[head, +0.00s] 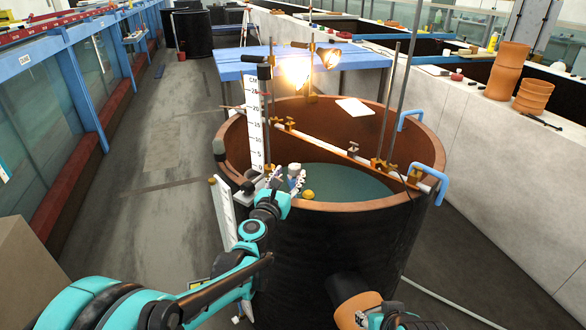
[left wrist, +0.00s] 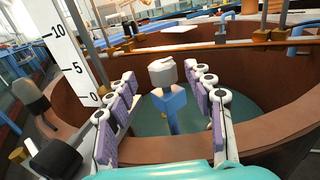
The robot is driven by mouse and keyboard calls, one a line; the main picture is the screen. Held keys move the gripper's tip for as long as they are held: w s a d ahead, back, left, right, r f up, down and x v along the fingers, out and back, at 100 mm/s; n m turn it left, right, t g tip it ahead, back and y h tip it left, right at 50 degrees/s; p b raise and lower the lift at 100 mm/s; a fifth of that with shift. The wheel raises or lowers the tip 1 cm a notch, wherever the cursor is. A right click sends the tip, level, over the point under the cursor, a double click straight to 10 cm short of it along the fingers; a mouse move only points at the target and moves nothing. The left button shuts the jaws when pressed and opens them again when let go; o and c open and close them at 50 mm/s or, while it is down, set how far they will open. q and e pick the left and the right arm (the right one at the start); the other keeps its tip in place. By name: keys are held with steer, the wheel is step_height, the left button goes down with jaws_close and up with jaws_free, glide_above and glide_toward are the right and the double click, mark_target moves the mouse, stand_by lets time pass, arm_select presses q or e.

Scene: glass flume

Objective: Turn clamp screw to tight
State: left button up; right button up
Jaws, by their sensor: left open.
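A pale grey knob (left wrist: 163,71) on a blue stem (left wrist: 171,106), which looks like the clamp screw, stands near the rim of the round brown tank. In the head view the knob (head: 295,169) is small and partly hidden by my gripper. My left gripper (head: 286,181) is at the tank's near left rim. In the left wrist view its purple-padded fingers (left wrist: 160,84) are open, one on each side of the knob, with gaps visible. Part of my right gripper (head: 372,317) shows at the bottom edge; its fingers are unclear.
The tank (head: 325,205) holds dark green water. A white scale (head: 254,118) stands close left of my left gripper. A rail (head: 340,150) with brass clamps and upright rods crosses the tank. A yellow ball-like object (head: 308,195) is near the gripper.

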mark_target(292, 170)
arm_select(q)
steer(key=x, duration=0.4)
steer(key=shift+d+b, duration=0.1)
steer(key=shift+b, duration=0.3)
steer(key=shift+w, duration=0.2)
steer(key=c, duration=1.2)
steer(key=shift+y, duration=0.3)
